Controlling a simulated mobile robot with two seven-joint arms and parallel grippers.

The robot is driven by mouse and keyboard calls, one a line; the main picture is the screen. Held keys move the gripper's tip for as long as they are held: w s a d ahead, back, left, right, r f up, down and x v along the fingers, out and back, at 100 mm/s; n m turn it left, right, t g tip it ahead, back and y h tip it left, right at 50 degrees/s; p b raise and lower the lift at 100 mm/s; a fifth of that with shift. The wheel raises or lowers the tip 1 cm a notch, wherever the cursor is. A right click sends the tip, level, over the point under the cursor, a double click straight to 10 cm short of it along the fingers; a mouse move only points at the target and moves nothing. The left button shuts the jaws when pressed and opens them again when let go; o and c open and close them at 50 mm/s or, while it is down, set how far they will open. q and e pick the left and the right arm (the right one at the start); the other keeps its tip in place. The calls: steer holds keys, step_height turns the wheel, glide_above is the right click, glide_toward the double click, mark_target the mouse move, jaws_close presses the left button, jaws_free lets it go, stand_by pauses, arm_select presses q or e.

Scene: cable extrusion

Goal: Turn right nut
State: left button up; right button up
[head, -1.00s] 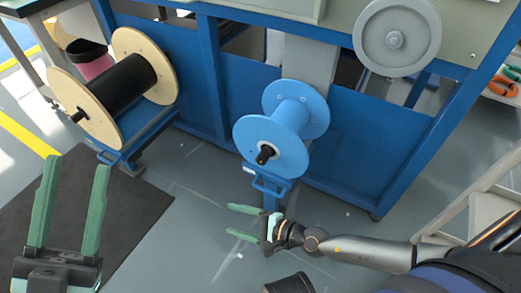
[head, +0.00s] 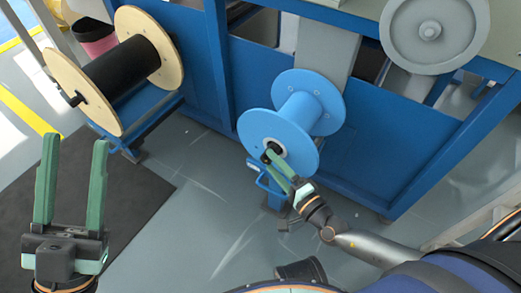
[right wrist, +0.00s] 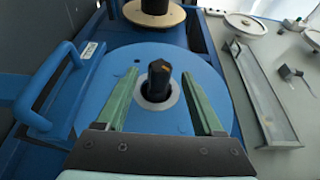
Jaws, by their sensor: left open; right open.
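The right nut (head: 273,149) is a small black piece at the hub of the blue spool (head: 299,100). In the right wrist view the nut (right wrist: 160,76) stands out from the hub between the two green fingers of my right gripper (right wrist: 159,88). A gap shows on both sides, so the fingers are open around it and not gripping. In the head view my right gripper (head: 272,160) is at the hub and partly hides the nut. My left gripper (head: 73,145) is open and empty at the lower left, apart from the spools.
A wooden-flanged spool (head: 118,75) with black cable stands at the left. A blue handle (right wrist: 45,90) is beside the blue spool. The blue machine frame (head: 375,145) is behind. The grey floor and dark mat (head: 140,195) in front are clear.

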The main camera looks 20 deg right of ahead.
steer(key=b+x, duration=0.1)
steer(key=x, duration=0.5)
steer(key=shift+w, duration=0.2)
jaws_close()
stand_by(0.4)
